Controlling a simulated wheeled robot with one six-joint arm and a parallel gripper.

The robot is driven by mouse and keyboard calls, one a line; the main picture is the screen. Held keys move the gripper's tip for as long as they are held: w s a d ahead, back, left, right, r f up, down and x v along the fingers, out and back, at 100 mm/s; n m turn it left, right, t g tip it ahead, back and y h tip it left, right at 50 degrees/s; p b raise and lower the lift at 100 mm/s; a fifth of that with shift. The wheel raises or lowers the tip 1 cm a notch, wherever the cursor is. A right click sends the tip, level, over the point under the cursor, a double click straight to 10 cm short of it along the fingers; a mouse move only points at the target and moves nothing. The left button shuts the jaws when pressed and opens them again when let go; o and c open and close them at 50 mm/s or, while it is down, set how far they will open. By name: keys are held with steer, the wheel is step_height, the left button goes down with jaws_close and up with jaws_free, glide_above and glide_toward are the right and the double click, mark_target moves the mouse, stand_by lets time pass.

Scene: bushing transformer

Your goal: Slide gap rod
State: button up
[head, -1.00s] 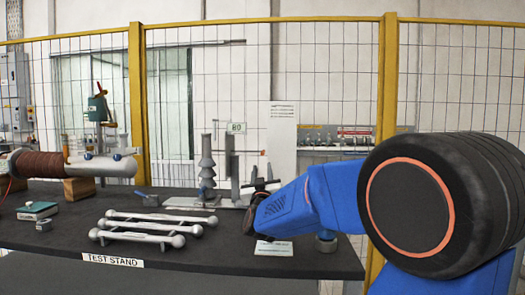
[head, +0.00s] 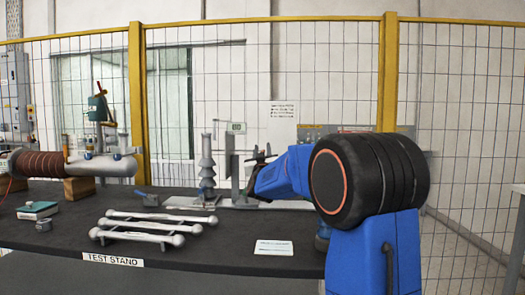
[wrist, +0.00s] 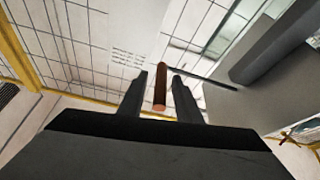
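The gap stand (head: 235,172) is a grey upright post on a pale base at the back of the table, with a small display (head: 236,128) on top. A grey ribbed insulator (head: 207,165) stands left of it. In the head view I cannot make out this rod.
Several grey bars with ball ends (head: 140,228) lie at the table's (head: 215,245) front. A white card (head: 273,247) lies to their right. A brown-wound bushing (head: 45,164) rests on wooden blocks at left. A mesh fence with yellow posts (head: 388,80) stands behind.

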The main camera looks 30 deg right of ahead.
steer(key=shift+w+d+r, duration=0.1)
steer(key=shift+w, duration=0.1)
jaws_close()
steer(key=s+d, duration=0.4)
steer(key=d, duration=0.2)
steer(key=shift+s+d, duration=0.15)
jaws_free()
steer(key=v, duration=1.7)
